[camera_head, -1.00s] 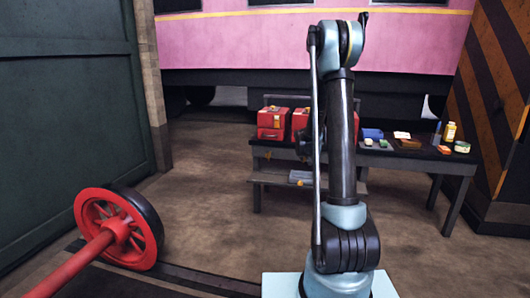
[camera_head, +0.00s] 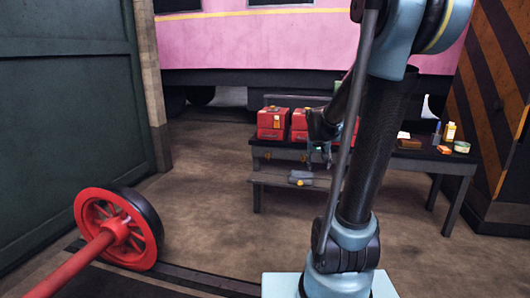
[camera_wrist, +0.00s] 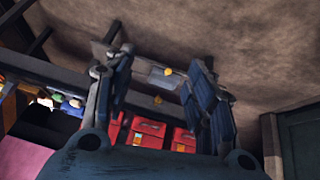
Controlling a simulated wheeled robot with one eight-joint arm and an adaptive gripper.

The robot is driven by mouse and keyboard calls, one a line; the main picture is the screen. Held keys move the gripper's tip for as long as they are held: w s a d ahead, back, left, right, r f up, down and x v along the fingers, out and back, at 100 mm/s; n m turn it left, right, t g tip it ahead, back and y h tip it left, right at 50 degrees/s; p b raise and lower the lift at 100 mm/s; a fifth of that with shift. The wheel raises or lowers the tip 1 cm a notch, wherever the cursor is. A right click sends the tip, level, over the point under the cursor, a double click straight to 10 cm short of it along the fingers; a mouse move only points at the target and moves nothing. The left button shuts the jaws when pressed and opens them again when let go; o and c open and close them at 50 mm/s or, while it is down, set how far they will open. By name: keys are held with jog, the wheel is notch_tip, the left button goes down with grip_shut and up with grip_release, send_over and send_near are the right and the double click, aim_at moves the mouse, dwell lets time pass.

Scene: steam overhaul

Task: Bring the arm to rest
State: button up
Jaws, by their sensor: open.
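My gripper (camera_wrist: 160,85) is open in the wrist view, its two fingers wide apart with nothing between them. In the head view my gripper (camera_head: 320,155) hangs small in front of the bench (camera_head: 280,179), beside the red boxes, partly behind my arm. My arm is folded, with its elbow high at the top right of the head view. Whether the gripper touches the bench cannot be told.
Red boxes (camera_head: 272,124) stand on the bench, with a small grey item (camera_head: 301,177) on its lower shelf. Bare floor (camera_head: 225,200) lies between.

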jog(key=s+a+f+n+g+y, duration=0.1)
jog(key=s+f, duration=0.2)
jog(key=s, duration=1.1)
jog(key=s+a+f+g+y, duration=0.1)
jog(key=s+a+f+g, duration=0.1)
jog(key=s, duration=1.2)
jog(key=shift+s+a+f+n, duration=0.15)
jog(key=shift+s+f+n, duration=0.25)
jog(key=shift+f, duration=0.5)
jog(key=shift+w+f, duration=0.2)
jog(key=shift+w, duration=0.3)
